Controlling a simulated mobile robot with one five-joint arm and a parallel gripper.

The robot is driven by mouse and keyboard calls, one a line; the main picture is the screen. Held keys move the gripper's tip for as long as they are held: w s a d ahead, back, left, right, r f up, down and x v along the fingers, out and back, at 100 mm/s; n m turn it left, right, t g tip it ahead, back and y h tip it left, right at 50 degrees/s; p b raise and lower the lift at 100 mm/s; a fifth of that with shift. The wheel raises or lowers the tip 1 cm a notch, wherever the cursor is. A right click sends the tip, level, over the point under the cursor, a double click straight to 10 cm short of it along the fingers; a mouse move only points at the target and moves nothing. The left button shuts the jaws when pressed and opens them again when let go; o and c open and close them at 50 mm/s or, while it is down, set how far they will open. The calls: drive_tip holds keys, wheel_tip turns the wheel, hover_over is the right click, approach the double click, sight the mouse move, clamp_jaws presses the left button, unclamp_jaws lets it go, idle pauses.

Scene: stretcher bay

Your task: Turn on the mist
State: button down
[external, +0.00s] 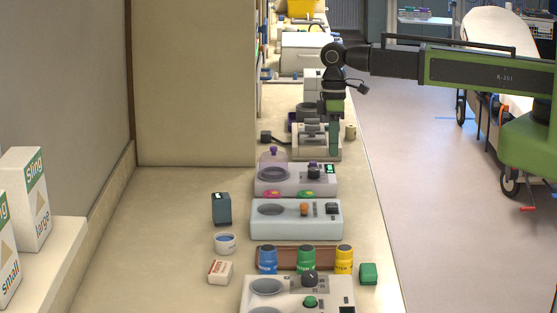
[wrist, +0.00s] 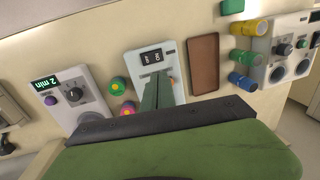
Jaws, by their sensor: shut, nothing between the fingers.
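No device in view is legibly marked as the mist. A pale blue-grey unit (external: 330,230) has an orange button (external: 304,209) and a dark switch (external: 332,208); the switch (wrist: 152,57) shows in the wrist view. My gripper (external: 333,155) is shut and empty, pointing down. In the wrist view its fingers (wrist: 157,78) hide part of this unit.
A third unit (external: 265,304) with a green button stands at the front. Blue (external: 267,260), green (external: 307,259) and yellow (external: 344,259) containers stand behind it by a brown tray (wrist: 203,65). A dark box (external: 221,208) and cup (external: 224,243) stand left.

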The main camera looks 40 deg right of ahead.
sight(332, 207)
drive_tip(key=f+b, duration=0.4)
drive_tip(key=s+a+f+b, duration=0.1)
drive_tip(key=f+b, duration=0.8)
drive_tip(key=shift+s+a+f+b, duration=0.2)
drive_tip(key=shift+s+f+b, duration=0.05)
drive_tip(key=shift+f+b, duration=0.05)
drive_tip(key=shift+f, duration=0.1)
drive_tip(key=shift+s+a+f+b, duration=0.1)
drive_tip(key=shift+s+f+b, duration=0.05)
drive_tip(key=shift+f+b, duration=0.2)
drive_tip(key=shift+r, duration=0.1)
drive_tip(key=shift+w+d+r+h+p, duration=0.25)
drive_tip(key=shift+w+d+h+p, duration=0.1)
drive_tip(key=shift+w+d, duration=0.2)
